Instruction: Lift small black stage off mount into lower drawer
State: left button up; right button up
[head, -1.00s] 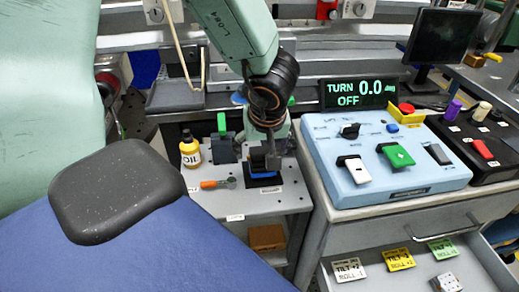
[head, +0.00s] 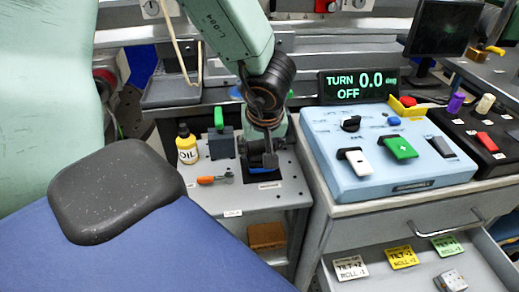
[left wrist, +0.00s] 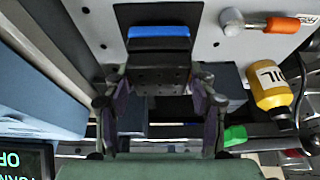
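The small black stage (left wrist: 157,76) shows in the left wrist view as a dark block with holes in its face and a blue strip (left wrist: 158,31) along one edge. It sits on a grey table beside the console. In the head view the stage is mostly hidden behind my left gripper (head: 264,158). In the left wrist view the fingers of this gripper (left wrist: 159,92) are spread on either side of the stage, close to its sides; firm contact does not show. The open lower drawer (head: 490,262) is at the lower right. My right gripper is not in view.
The blue console (head: 385,165) is to the right. The drawer holds several labelled plates (head: 401,257) and a small grey block (head: 451,281).

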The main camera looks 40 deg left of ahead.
aim_at(260, 147)
pick_arm(q)
jog(key=shift+d, duration=0.1)
jog(key=c, duration=0.8)
jog(key=shift+o, duration=0.2)
jog(key=shift+r, duration=0.15)
notch_tip(260, 147, up, 18)
jog(key=p, duration=1.3)
